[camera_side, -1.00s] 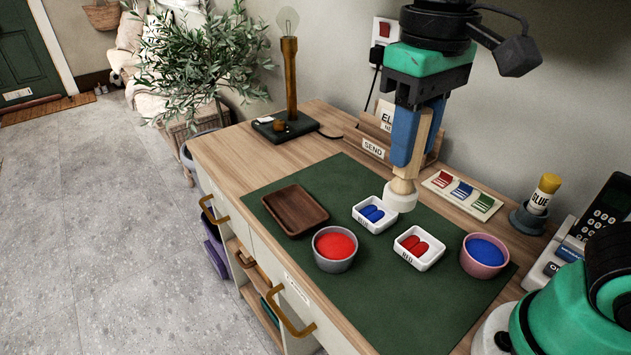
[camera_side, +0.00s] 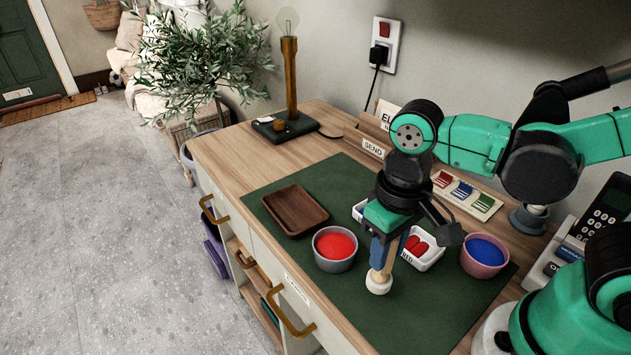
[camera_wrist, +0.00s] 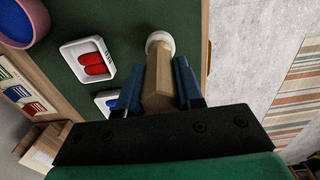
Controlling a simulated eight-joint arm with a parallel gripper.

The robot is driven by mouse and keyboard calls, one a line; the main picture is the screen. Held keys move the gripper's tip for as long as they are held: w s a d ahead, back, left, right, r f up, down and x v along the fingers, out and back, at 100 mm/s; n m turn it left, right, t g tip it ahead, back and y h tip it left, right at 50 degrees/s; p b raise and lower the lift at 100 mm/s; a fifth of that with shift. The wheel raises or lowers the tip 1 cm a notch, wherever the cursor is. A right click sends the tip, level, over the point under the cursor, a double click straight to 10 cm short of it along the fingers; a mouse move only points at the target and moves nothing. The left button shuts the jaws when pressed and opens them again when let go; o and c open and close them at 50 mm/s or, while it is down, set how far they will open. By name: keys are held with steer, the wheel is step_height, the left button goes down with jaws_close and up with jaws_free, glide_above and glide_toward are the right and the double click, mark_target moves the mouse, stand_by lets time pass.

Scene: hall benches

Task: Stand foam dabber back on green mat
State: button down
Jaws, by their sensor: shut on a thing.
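My gripper (camera_side: 383,253) is shut on the wooden handle of the foam dabber (camera_side: 378,284). The dabber is upright with its pale round foam end down, at or just above the green mat (camera_side: 345,300); I cannot tell whether it touches. It stands in front of the white dish with red pieces (camera_side: 432,257) and right of the bowl of red (camera_side: 335,246). In the wrist view the dabber (camera_wrist: 158,85) runs out between the two blue fingers, its foam end over the mat (camera_wrist: 185,18).
A bowl of blue (camera_side: 484,254) stands right of the red-piece dish. A second white dish (camera_side: 358,211) is partly hidden behind my gripper. A brown wooden tray (camera_side: 295,209) lies at the mat's left. The mat's front part is clear.

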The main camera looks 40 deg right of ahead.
steer(key=shift+f, duration=1.05)
steer(key=shift+f, duration=0.1)
steer(key=c, duration=0.6)
jaws_free()
steer(key=shift+o, duration=0.2)
step_height(320, 180, up, 12)
steer(key=shift+f, duration=0.1)
steer(key=w+d+f+t, duration=0.4)
steer(key=w+d+t, duration=0.1)
steer(key=d+t, duration=0.2)
steer(key=shift+w, duration=0.35)
steer(key=o, duration=0.6)
steer(key=shift+c, duration=0.2)
